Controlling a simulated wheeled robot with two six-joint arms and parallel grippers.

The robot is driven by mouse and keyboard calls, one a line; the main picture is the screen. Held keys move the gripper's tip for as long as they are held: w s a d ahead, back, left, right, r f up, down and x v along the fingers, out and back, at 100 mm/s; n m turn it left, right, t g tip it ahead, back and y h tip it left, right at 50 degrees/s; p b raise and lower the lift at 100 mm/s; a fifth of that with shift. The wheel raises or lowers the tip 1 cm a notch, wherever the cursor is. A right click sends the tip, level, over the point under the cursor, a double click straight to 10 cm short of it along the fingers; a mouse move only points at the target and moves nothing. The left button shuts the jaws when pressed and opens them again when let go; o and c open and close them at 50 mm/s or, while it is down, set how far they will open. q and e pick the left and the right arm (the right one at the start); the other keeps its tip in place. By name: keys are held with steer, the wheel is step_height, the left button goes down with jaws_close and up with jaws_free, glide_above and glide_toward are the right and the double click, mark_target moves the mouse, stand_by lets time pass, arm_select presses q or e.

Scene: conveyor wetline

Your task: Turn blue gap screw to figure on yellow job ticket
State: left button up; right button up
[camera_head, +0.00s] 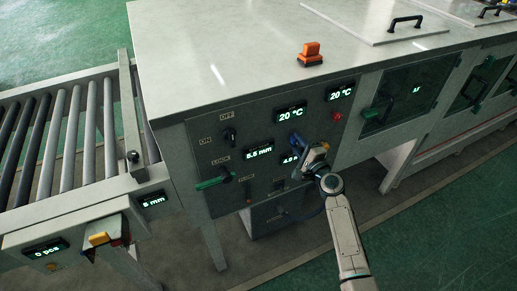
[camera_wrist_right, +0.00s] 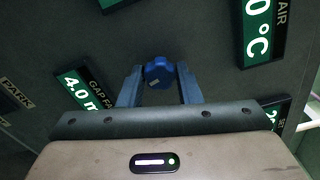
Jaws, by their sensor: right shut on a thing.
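The blue gap screw (camera_wrist_right: 158,75) is a round blue knob on the dark panel, upper middle in the right wrist view. My right gripper (camera_wrist_right: 159,82) has one blue finger on each side of it and is shut on it. In the head view my right gripper (camera_head: 300,144) is at the machine's front panel (camera_head: 218,158); I cannot separate the screw from the blue fingers there. A gap display (camera_head: 289,159) beside it reads 4.0, and shows as "4.0 m" in the wrist view (camera_wrist_right: 78,91). I cannot make out a yellow job ticket. My left gripper is not in view.
Another panel display (camera_head: 259,151) reads 5.5 mm. Two displays (camera_head: 291,114) above read 20 °C. A black knob (camera_head: 230,135) and a green handle (camera_head: 213,182) stick out at the panel's left. A roller conveyor (camera_head: 72,125) is at far left, with a 5 mm display (camera_head: 153,201).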

stand_by(0.3)
steer(key=shift+m+p, duration=0.35)
steer(key=shift+m, duration=0.25)
steer(key=shift+m+p, duration=0.35)
steer(key=shift+m, duration=0.75)
steer(key=shift+m+p, duration=0.35)
steer(key=shift+m, duration=0.45)
steer(key=o, duration=0.7)
steer(key=shift+c, duration=0.2)
